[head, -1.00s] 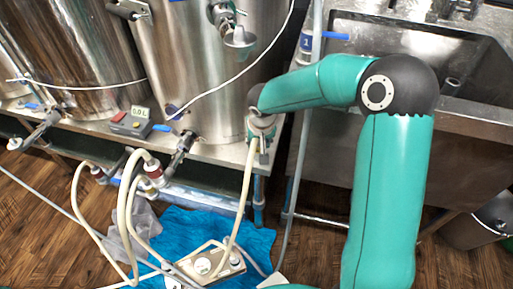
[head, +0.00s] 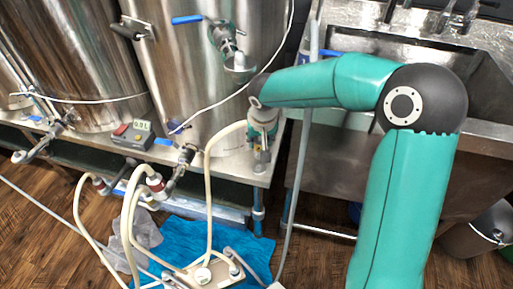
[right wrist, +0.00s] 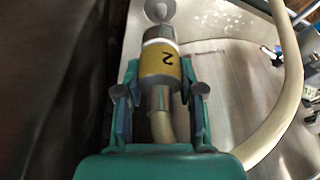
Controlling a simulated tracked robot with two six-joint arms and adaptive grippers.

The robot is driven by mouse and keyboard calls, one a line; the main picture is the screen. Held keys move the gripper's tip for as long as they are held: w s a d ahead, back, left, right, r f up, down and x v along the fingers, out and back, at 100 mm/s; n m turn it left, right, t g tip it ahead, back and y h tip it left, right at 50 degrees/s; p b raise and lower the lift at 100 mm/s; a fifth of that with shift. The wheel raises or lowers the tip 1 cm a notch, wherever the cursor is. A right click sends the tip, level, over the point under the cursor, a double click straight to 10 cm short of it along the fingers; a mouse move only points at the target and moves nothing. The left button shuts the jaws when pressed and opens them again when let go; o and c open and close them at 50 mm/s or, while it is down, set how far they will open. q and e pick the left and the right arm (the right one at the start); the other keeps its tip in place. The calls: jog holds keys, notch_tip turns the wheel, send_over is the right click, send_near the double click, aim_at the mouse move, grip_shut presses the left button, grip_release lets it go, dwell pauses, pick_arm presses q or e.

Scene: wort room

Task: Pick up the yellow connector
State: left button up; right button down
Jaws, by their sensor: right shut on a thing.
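The yellow connector (right wrist: 158,62) has a dark "2" on its band and a pale metal tip at its far end. In the right wrist view it lies between the fingers of my right gripper (right wrist: 160,88), which is shut on it. A cream hose runs back from it between the fingers. In the head view my right gripper (head: 262,142) is at the front right end of the steel bench, beside the tank. The connector is too small and covered to make out clearly there. My left gripper is not in view.
Steel tanks (head: 190,65) with blue-handled valves stand on the bench. Cream hoses (head: 209,190) loop down to a pump (head: 207,272) near a blue cloth (head: 178,233). A steel sink (head: 350,45) is at the right.

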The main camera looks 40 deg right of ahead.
jog(key=s+a, duration=0.1)
jog(key=s, duration=1.8)
jog(key=shift+s+a+f+b, duration=0.15)
jog(key=shift+a+f+b, duration=0.05)
jog(key=shift+b, duration=0.1)
jog(key=shift+r, duration=0.15)
jog(key=shift+r+p, duration=1.7)
jog(key=shift+r, duration=0.45)
